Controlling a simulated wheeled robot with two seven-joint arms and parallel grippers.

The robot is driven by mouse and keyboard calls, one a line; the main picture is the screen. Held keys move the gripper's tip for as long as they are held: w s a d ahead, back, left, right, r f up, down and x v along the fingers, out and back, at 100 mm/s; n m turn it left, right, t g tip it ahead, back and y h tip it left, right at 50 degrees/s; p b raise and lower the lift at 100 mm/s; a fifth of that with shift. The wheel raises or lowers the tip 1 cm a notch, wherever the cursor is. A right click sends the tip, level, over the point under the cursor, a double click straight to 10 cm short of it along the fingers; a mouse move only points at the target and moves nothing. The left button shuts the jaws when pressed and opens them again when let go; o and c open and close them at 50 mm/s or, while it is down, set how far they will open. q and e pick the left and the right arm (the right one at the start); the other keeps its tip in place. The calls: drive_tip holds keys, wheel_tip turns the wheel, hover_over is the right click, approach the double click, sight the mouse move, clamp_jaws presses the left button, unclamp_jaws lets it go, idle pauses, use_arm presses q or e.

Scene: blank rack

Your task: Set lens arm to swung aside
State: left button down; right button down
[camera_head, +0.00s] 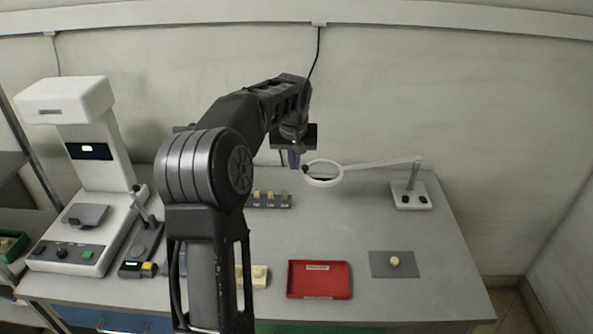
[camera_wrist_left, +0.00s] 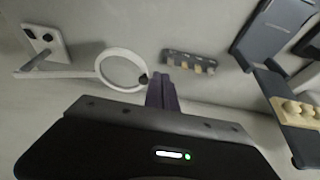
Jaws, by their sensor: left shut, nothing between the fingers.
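The lens arm (camera_head: 375,164) is a thin white bar that runs left from its base (camera_head: 410,196) at the table's right rear. Its ring-shaped lens head (camera_head: 323,182) hangs over the table, with a small dark knob (camera_head: 305,168) on its left rim. My left gripper (camera_head: 293,160) is shut and empty, just left of the knob. In the left wrist view the ring (camera_wrist_left: 122,70) lies left of the shut fingers (camera_wrist_left: 162,93), and the knob (camera_wrist_left: 143,79) is close beside them. I cannot tell whether they touch. My right gripper is out of view.
A rack of small pale pieces (camera_head: 270,205) stands behind my left arm. A red tray (camera_head: 320,293) and a grey mat (camera_head: 378,270) with a pale piece lie at the front. A tall white machine (camera_head: 92,190) stands left. The table's right side is mostly clear.

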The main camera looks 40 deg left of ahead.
use_arm(q)
drive_tip(key=a+v, duration=0.1)
drive_tip(key=v, duration=0.5)
drive_tip(key=shift+d+b, duration=0.2)
drive_tip(key=shift+b, duration=0.1)
drive_tip(key=shift+r, duration=0.2)
